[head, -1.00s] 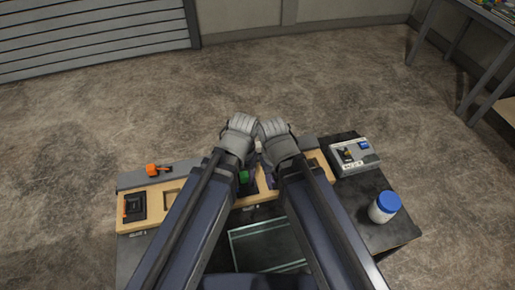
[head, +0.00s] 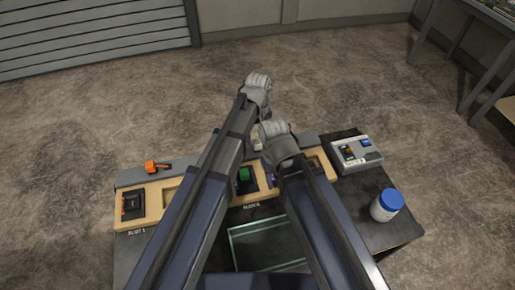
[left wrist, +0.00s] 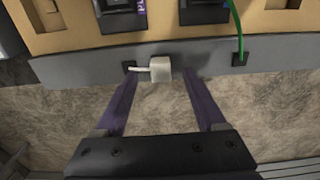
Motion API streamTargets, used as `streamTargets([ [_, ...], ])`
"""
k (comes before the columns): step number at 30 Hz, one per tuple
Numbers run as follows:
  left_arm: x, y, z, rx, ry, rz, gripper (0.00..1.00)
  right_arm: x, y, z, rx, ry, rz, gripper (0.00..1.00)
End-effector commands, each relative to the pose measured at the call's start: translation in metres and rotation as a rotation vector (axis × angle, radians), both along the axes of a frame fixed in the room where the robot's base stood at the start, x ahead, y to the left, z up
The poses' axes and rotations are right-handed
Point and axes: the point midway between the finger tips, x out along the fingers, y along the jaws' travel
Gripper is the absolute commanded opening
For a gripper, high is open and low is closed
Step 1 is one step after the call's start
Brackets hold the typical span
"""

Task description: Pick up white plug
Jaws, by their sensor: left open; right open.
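The white plug (left wrist: 159,69) lies on the grey strip behind the wooden panel in the left wrist view, with a short white lead running left to a dark socket. My left gripper (left wrist: 159,88) is open, its two purple fingers pointing at the strip on either side of the plug with gaps on both sides. In the head view my left wrist (head: 257,88) reaches past the console's back edge, and the plug cannot be made out. My right wrist (head: 278,142) is bent over the console, lower and to the right; its fingers are mostly hidden.
The wooden panel (head: 153,216) holds dark modules, one with a green part (head: 244,174). A green cable (left wrist: 238,27) enters the strip right of the plug. An orange part (head: 152,168), a grey device (head: 354,155) and a blue-lidded jar (head: 385,206) stand around.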

Motion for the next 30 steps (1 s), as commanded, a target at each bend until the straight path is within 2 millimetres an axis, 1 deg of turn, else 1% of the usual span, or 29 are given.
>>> streamTargets([
  [2, 0.0, 0.0, 0.0, 0.0, 0.0, 0.0, 0.72, 0.0, 0.0, 0.0, 0.0, 0.0, 0.0, 0.5],
  [5, 0.001, 0.0, -0.004, 0.0, 0.0, 0.0, 0.72, 0.0, 0.0, -0.004, 0.0, 0.0, 0.0, 0.5],
  [8, 0.003, 0.001, -0.013, 0.0, 0.0, 0.0, 0.72, 0.0, 0.0, -0.013, 0.0, 0.0, 0.0, 0.5],
  [14, 0.009, 0.003, -0.038, 0.0, 0.0, 0.0, 0.72, 0.0, 0.0, -0.038, 0.0, 0.0, 0.0, 0.5],
  [18, 0.008, 0.003, -0.051, 0.0, 0.0, 0.0, 0.72, 0.0, 0.0, -0.051, 0.0, 0.0, 0.0, 0.5],
  [26, 0.008, 0.002, -0.051, 0.0, 0.0, -0.001, 0.72, 0.0, 0.0, -0.051, 0.0, 0.0, 0.0, 0.5],
  [27, 0.008, 0.002, -0.051, 0.0, 0.0, -0.001, 0.71, 0.0, 0.0, -0.051, 0.0, 0.0, 0.0, 0.5],
  [30, 0.008, 0.002, -0.051, 0.0, 0.0, -0.001, 0.6, 0.0, 0.0, -0.051, 0.0, 0.0, 0.0, 0.5],
])
